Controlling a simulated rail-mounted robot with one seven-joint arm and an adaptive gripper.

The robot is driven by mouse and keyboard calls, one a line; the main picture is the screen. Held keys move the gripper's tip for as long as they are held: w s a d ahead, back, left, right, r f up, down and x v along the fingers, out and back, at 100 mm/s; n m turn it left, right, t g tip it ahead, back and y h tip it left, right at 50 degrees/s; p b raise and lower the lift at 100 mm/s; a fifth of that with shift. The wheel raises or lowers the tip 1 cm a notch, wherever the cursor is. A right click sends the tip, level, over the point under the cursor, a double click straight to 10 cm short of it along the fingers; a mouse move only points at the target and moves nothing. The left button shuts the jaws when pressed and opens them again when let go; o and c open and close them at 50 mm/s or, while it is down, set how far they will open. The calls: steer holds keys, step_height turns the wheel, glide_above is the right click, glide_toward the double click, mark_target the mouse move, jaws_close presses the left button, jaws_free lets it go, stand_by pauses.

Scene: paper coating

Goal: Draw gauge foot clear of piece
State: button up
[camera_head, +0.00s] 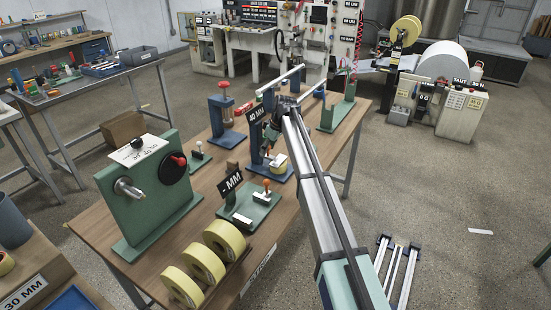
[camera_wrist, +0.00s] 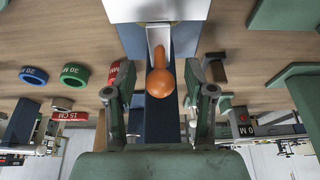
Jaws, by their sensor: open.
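My gripper (camera_wrist: 164,88) is open, with one finger on each side of an orange rounded handle (camera_wrist: 160,76) in the wrist view. The handle sits on a pale metal strip (camera_wrist: 159,38) in front of a blue upright; I cannot tell whether the fingers touch it. In the head view my gripper (camera_head: 271,135) is at a blue stand (camera_head: 255,150) with a "40 MM" sign (camera_head: 257,113). A yellow piece (camera_head: 279,169) is at the stand's base, under a whitish part. The gauge foot and its contact with the piece are not clear.
A green fixture with an orange knob (camera_head: 267,185) and a "- MM" sign (camera_head: 230,182) stands nearer on the wooden table (camera_head: 150,262). Yellow rolls (camera_head: 204,262) stand at the front. A green stand with a red knob (camera_head: 157,205) is left.

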jaws_close()
steer(key=shift+r, duration=0.25)
steer(key=shift+r+p, duration=1.45)
steer(key=shift+r, duration=2.15)
jaws_free()
steer(key=shift+r, duration=0.1)
